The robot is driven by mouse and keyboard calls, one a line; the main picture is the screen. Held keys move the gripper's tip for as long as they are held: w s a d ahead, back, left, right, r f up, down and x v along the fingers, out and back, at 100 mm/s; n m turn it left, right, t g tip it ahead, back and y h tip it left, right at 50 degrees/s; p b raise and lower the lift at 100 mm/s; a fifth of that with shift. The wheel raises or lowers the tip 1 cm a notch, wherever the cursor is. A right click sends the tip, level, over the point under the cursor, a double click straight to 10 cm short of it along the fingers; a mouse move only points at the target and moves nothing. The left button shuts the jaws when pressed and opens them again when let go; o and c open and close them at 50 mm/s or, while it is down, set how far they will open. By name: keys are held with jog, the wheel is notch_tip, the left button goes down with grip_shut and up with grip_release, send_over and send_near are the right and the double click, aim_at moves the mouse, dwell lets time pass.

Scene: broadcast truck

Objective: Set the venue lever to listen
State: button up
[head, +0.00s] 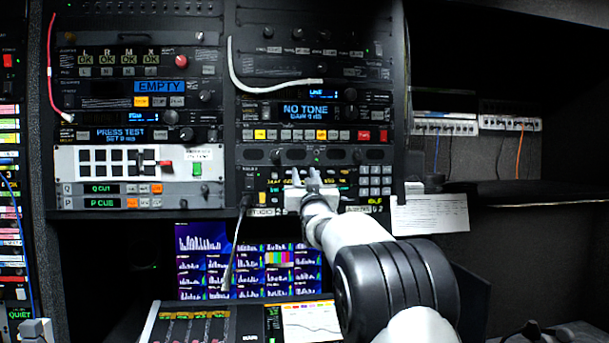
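My gripper (306,175) is raised in front of the keypad panel (375,181) in the right-hand rack. Its two pale fingers point at the panel and show a small gap, with nothing seen between them. The gripper and the arm behind it cover the middle of this panel's lower part. I cannot make out a lever marked venue, nor its position. Small coloured legends show on the panel beside the fingers, too small to read. Whether the fingers touch the panel cannot be told.
A monitor (205,265) and a sloped console (185,322) stand below. A white panel (75,165) with a red lever (165,167) is at left. A paper sheet (430,214) hangs at right.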

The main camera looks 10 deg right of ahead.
grip_shut()
jog(key=shift+s+r+g+p, duration=0.1)
jog(key=shift+r+g+p, duration=0.7)
jog(key=shift+p, duration=0.4)
jog(key=shift+r+g+p, duration=0.4)
jog(key=shift+p, duration=0.55)
jog(key=shift+g+p, duration=0.45)
jog(key=shift+g, duration=0.05)
jog(key=shift+f+g, duration=0.15)
jog(key=shift+g, duration=0.55)
grip_release()
